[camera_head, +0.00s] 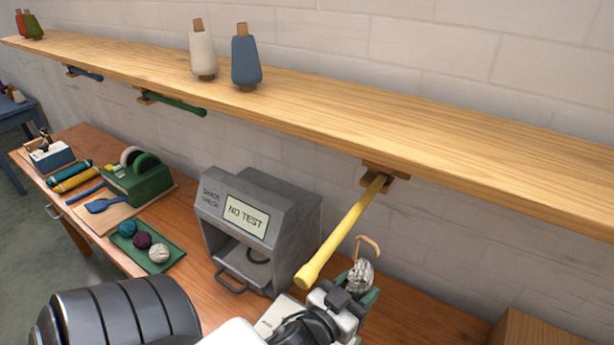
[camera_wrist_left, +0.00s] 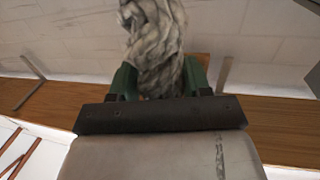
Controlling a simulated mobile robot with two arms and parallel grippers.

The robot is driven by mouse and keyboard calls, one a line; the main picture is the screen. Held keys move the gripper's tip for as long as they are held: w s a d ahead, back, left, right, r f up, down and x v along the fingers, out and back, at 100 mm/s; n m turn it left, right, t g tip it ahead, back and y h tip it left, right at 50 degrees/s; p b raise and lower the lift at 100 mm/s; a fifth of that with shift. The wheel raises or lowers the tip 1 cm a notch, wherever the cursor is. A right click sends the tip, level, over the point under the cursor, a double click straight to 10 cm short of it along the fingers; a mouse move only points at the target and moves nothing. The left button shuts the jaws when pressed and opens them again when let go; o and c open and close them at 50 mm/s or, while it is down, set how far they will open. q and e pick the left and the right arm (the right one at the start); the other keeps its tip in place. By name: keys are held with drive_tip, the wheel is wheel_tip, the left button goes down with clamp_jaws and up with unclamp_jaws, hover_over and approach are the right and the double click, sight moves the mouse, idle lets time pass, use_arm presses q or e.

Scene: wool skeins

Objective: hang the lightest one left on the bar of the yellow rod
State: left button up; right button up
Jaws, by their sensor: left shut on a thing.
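The yellow rod (camera_head: 345,230) juts out from a wooden mount under the shelf, its thick free end toward me. My left gripper (camera_head: 358,293) is shut on a pale grey twisted wool skein (camera_head: 361,276), just right of the rod's free end in the head view. A tan loop (camera_head: 371,243) stands above the skein; the skein looks apart from the rod. In the left wrist view, the skein (camera_wrist_left: 155,48) rises from between the green fingers of the gripper (camera_wrist_left: 157,85). My right gripper is not in view.
The long wooden shelf (camera_head: 450,130) carries a cream cone (camera_head: 203,55) and a blue cone (camera_head: 245,60). A green rod (camera_head: 180,105) and a blue rod (camera_head: 88,75) hang under it. A grey test box (camera_head: 290,215) stands on the bench near the yellow rod. A green tray (camera_head: 172,262) holds yarn balls.

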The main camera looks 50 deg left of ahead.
use_arm(q)
drive_tip(key=w+a+r+n+y+p, duration=0.15)
drive_tip(key=a+r+p, duration=0.25)
drive_tip(key=a, duration=0.4)
drive_tip(key=w+a+r+n+y+p, duration=0.1)
drive_tip(key=w+a+r+y+p, duration=0.2)
drive_tip(key=a, duration=0.5)
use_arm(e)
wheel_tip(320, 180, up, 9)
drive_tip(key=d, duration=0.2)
use_arm(q)
drive_tip(key=w+d+f+b, duration=0.1)
drive_tip(key=d+b, duration=0.4)
drive_tip(key=d, duration=0.6)
drive_tip(key=shift+w+d+f+h, duration=0.15)
drive_tip(key=shift+w+f+h, duration=0.2)
drive_tip(key=shift+w, duration=0.45)
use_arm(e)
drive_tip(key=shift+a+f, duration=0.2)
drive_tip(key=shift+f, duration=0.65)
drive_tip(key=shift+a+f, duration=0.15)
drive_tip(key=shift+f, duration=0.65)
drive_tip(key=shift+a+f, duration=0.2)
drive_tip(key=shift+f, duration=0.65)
use_arm(q)
drive_tip(key=o, duration=1)
drive_tip(key=shift+s, duration=0.1)
